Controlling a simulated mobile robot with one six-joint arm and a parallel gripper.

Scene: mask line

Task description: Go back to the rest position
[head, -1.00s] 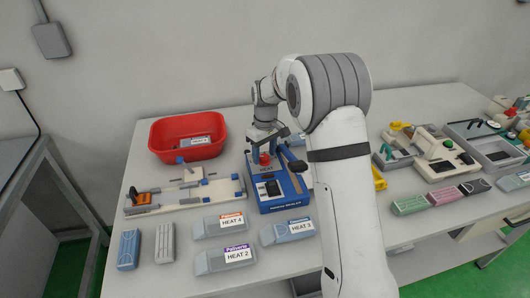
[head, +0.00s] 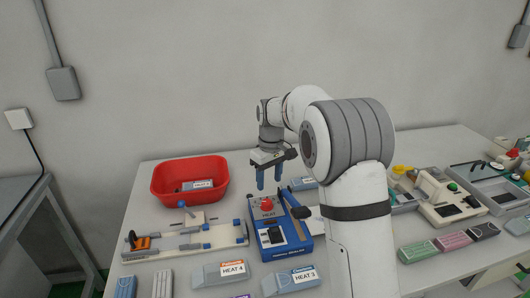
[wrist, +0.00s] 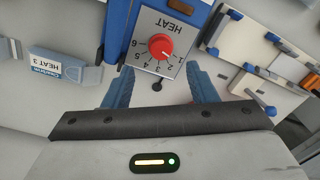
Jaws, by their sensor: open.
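My gripper (head: 270,178) hangs above the back part of the blue heat sealer (head: 270,247), with its two blue fingers pointing down. The gripper is open and empty, and its fingers are clear of the sealer. In the wrist view, my gripper (wrist: 160,90) shows its fingers spread apart. The sealer's red heat knob (head: 267,204) lies below the fingers. In the wrist view the red knob (wrist: 159,47) sits on a numbered dial between the fingers, not touched by them.
A red bin (head: 190,184) holding a packet stands at the back left. A white fixture (head: 188,240) with blue clamps lies left of the sealer. Labelled packets such as HEAT 4 (head: 222,273) and HEAT 3 (head: 290,280) lie at the front. Other devices (head: 450,200) stand at the right.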

